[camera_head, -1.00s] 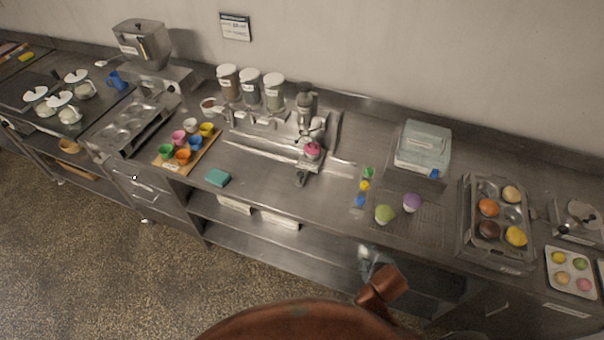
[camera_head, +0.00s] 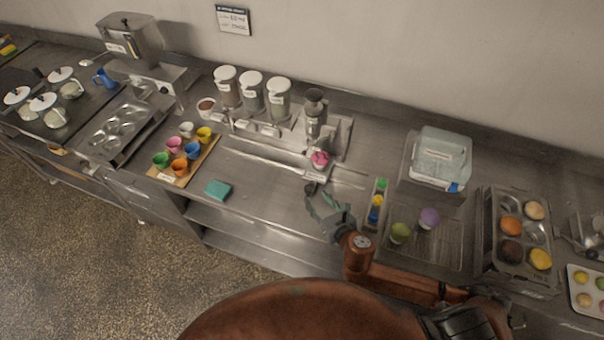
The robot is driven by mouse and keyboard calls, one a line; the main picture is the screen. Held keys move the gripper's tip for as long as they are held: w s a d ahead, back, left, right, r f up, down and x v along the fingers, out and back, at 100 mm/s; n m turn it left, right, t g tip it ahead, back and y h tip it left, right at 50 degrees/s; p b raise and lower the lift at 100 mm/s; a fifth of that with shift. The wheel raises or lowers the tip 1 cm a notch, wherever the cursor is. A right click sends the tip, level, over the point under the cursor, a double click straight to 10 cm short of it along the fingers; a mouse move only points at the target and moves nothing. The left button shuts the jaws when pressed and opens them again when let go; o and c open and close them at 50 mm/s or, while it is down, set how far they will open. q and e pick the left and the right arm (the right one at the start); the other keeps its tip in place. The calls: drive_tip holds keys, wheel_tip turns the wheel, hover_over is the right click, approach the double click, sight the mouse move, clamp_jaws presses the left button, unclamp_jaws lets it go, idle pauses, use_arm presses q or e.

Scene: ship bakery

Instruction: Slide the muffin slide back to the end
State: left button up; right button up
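The muffin slide is a narrow metal carriage on a rail on the steel counter, holding a muffin with a pink top (camera_head: 320,159) beneath the dispenser (camera_head: 315,112). A dark knob (camera_head: 310,188) sticks out at its front. My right gripper (camera_head: 322,199) is at the front of the slide, with its greenish-grey fingers spread apart just by the knob. Whether a finger touches the knob cannot be told. Nothing shows held between the fingers. My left gripper is not in view.
A strip of coloured buttons (camera_head: 377,200) stands right of my gripper. A wire rack (camera_head: 452,244) holds a green and a purple muffin. A teal cloth (camera_head: 218,189) and a board of coloured cups (camera_head: 178,181) lie left. Counter between cloth and gripper is clear.

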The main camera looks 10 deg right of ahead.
sight(310, 190)
drive_tip(key=shift+w, duration=0.55)
drive_tip(key=x, duration=0.5)
drive_tip(key=shift+w+a+f, duration=0.1)
drive_tip(key=shift+w+a, duration=0.1)
drive_tip(key=shift+a, duration=0.05)
drive_tip(key=shift+w+a+f, duration=0.1)
drive_tip(key=shift+w, duration=0.2)
drive_tip(key=shift+w+f, duration=0.15)
drive_tip(key=shift+w, duration=0.2)
drive_tip(key=shift+s, duration=0.1)
drive_tip(key=c, duration=0.8)
clamp_jaws()
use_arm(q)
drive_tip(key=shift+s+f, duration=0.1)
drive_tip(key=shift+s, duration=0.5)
